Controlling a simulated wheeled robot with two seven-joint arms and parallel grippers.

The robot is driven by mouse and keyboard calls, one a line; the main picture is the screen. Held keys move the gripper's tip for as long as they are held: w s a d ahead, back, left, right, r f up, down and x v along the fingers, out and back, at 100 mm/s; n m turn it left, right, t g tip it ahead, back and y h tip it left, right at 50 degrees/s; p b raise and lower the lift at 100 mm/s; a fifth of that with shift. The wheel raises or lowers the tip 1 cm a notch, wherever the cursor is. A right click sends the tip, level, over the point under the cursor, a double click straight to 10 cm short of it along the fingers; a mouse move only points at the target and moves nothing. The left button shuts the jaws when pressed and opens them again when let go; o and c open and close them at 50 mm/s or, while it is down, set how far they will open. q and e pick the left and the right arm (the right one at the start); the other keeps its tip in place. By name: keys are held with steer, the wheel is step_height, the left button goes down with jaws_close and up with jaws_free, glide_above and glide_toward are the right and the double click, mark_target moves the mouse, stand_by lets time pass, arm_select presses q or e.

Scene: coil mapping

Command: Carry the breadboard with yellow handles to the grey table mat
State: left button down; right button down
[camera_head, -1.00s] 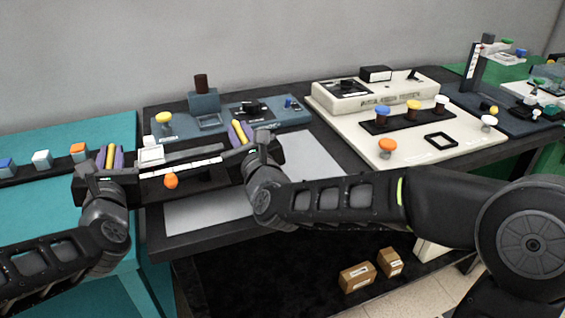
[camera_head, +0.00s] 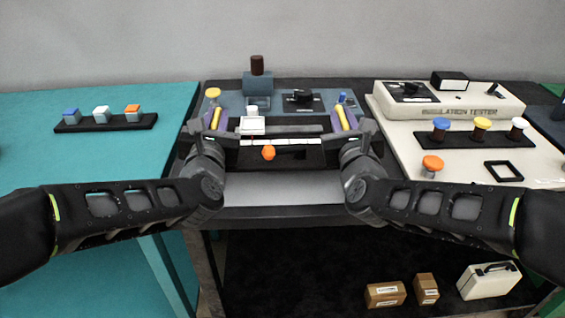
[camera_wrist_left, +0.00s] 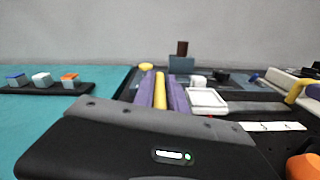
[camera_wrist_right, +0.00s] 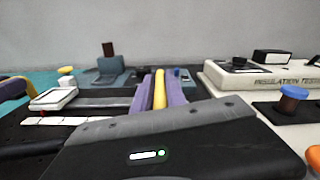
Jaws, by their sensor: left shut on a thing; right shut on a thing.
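The breadboard (camera_head: 310,157) is dark, with a pale strip, an orange knob (camera_head: 268,153) and a yellow handle at each end. My left gripper (camera_head: 214,119) is shut on the left yellow handle (camera_wrist_left: 160,92), which shows between its purple finger pads. My right gripper (camera_head: 344,118) is shut on the right yellow handle (camera_wrist_right: 160,90) in the same way. The board looks level, held between both grippers. The grey mat (camera_head: 283,190) lies on the dark table, and its front part shows below the board. The board hides its back part. I cannot tell how high the board is above it.
Behind the board stand a blue-grey unit (camera_head: 258,82) with a brown knob and a black switch (camera_head: 303,97). A cream insulation tester (camera_head: 450,100) is close on the right. A teal table (camera_head: 60,170) with a row of coloured blocks (camera_head: 105,120) is on the left.

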arm_select(q)
steer(key=shift+a, duration=0.3)
arm_select(e)
steer(key=shift+d, duration=0.3)
